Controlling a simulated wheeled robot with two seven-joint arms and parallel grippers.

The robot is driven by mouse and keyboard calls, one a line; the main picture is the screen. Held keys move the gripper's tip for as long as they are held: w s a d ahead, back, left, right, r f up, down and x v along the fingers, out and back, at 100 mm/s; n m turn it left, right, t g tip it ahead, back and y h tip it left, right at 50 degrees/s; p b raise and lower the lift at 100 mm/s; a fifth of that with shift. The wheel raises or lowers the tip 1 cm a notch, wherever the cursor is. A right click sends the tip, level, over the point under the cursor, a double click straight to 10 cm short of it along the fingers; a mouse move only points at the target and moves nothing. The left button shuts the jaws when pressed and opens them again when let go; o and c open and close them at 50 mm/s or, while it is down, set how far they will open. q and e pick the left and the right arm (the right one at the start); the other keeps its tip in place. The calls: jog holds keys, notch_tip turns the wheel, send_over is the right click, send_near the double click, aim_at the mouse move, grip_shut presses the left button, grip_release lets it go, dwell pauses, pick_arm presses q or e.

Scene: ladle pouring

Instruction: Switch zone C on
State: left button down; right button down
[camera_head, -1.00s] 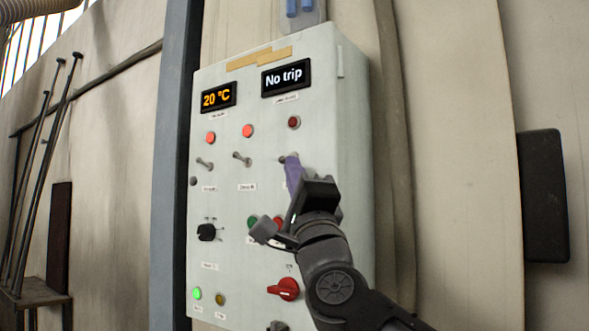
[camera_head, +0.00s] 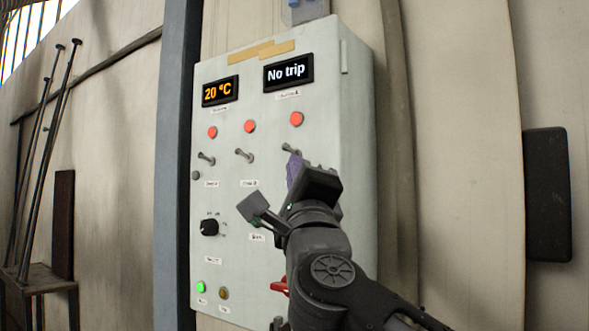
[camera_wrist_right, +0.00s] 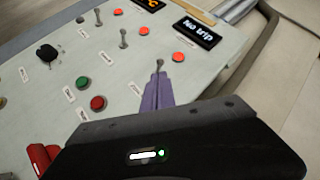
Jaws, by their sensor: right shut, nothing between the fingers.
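The grey control cabinet (camera_head: 268,190) has a row of three toggle switches, each below a round red lamp. The right-hand toggle (camera_head: 290,149) leans up and left like the other two, and the lamp above it (camera_head: 296,118) is bright red. The small labels are too blurred to read surely. My right gripper (camera_head: 293,170) is shut and empty, its purple fingertips just below that toggle. In the right wrist view the fingertips (camera_wrist_right: 158,92) lie close by the toggle (camera_wrist_right: 160,64); I cannot tell whether they touch. My left gripper is not in view.
Left are the other toggles (camera_head: 206,158) (camera_head: 244,155), lit lamps (camera_head: 212,132) (camera_head: 249,126) and a black knob (camera_head: 209,227). Displays read "20 °C" (camera_head: 220,91) and "No trip" (camera_head: 288,73). Green (camera_wrist_right: 83,83) and red (camera_wrist_right: 98,103) buttons sit near my gripper.

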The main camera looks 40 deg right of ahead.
jog(key=b+v, duration=0.1)
jog(key=v, duration=0.4)
dwell(0.5)
